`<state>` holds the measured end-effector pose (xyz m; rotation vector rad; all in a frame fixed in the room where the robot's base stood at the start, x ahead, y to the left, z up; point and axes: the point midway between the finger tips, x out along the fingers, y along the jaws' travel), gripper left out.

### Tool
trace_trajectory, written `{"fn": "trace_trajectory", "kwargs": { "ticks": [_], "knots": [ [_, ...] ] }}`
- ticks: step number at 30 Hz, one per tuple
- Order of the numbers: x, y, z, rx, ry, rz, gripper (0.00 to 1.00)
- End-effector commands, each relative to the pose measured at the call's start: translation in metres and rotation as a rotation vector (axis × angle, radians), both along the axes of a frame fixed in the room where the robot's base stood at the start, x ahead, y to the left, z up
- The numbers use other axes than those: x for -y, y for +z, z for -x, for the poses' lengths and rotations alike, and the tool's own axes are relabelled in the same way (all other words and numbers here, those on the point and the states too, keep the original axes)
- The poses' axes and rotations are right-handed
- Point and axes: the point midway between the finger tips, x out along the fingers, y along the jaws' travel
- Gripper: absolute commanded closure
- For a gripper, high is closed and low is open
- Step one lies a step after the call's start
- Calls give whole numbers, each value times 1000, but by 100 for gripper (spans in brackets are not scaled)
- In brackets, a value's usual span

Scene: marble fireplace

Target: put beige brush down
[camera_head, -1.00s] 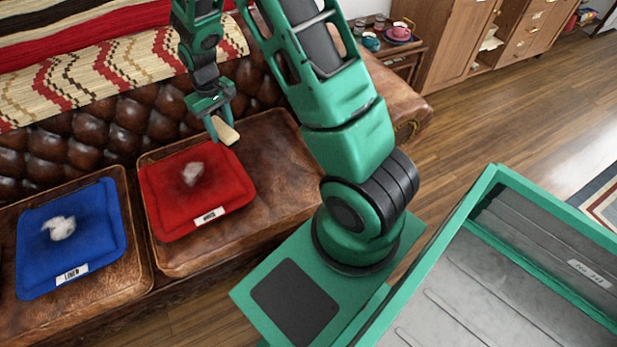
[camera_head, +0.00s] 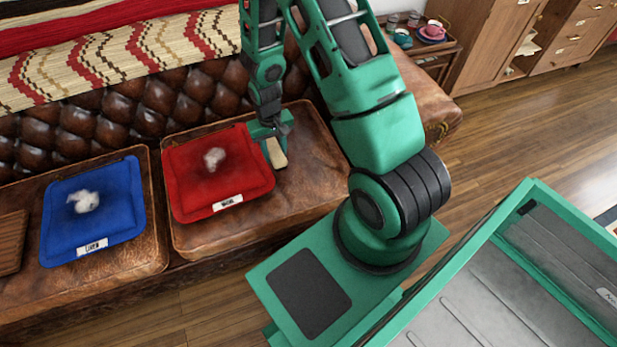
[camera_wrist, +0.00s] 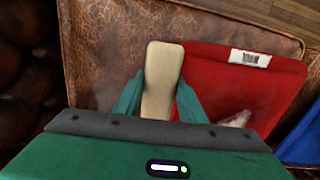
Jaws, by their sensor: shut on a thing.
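The beige brush (camera_head: 277,153) is a pale, flat, elongated piece held in my gripper (camera_head: 272,152), over the brown leather sofa seat just right of the red cushion (camera_head: 187,185). The wrist view shows the brush (camera_wrist: 161,75) between the two green fingers of my gripper (camera_wrist: 159,100), which are shut on it. Its far end points away from the palm, over the leather beside the red cushion (camera_wrist: 285,85). I cannot tell whether the brush touches the seat. Its near end is hidden by the gripper.
A blue cushion (camera_head: 120,215) lies on the seat to the left. White fluff (camera_head: 214,158) lies on the red cushion and more fluff (camera_head: 84,201) on the blue one. Bare leather (camera_head: 310,160) is free right of the brush. A side table (camera_head: 430,52) with cups stands behind.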

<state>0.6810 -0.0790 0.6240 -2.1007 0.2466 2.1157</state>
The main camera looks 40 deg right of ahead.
Motion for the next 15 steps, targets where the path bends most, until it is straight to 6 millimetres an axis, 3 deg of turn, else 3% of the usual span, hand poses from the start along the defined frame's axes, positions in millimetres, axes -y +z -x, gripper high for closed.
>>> {"fn": "trace_trajectory", "kwargs": {
  "ticks": [3,7,15],
  "knots": [
    [0,-19,20,-2,-43,-1,91],
    [8,-31,29,0,-62,-1,91],
    [57,-61,42,0,-64,-1,91]
  ]
}}
